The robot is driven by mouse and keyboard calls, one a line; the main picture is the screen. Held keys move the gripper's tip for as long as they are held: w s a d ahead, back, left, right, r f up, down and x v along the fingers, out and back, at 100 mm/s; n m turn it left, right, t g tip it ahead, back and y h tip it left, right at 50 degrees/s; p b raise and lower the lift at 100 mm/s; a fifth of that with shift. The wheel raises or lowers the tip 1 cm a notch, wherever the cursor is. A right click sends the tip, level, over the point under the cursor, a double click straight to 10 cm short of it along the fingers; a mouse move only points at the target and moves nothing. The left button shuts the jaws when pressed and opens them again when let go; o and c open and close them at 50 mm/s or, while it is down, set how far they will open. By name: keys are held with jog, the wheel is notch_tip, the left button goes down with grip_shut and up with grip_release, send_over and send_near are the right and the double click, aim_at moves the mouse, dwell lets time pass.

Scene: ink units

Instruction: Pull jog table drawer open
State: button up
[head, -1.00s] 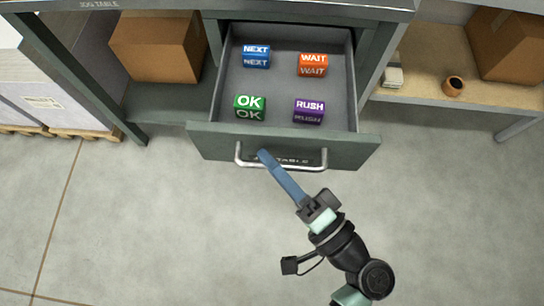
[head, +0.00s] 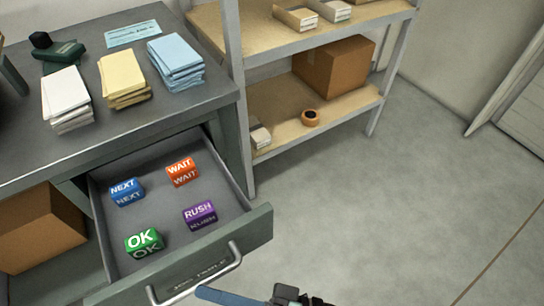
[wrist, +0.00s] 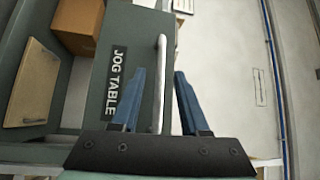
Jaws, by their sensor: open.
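The jog table drawer (head: 215,221) stands pulled out from under the table top in the head view. It holds four-sided blocks marked NEXT (head: 127,191), WAIT (head: 182,171), OK (head: 144,242) and RUSH (head: 200,214). A metal bar handle (head: 237,258) is on its front. My gripper (head: 204,291) is at the handle, partly cut off by the bottom edge. In the wrist view my gripper (wrist: 160,72) is open, with one blue finger on each side of the handle bar (wrist: 161,50). The JOG TABLE label (wrist: 116,83) is left of it. I cannot tell whether a finger touches the bar.
Paper stacks (head: 122,79) lie on the table top (head: 215,95). The floor (head: 400,200) right of the drawer is clear.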

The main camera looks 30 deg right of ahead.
jog(key=v, duration=0.9)
jog(key=shift+p, duration=0.35)
jog(key=shift+s+d, duration=0.1)
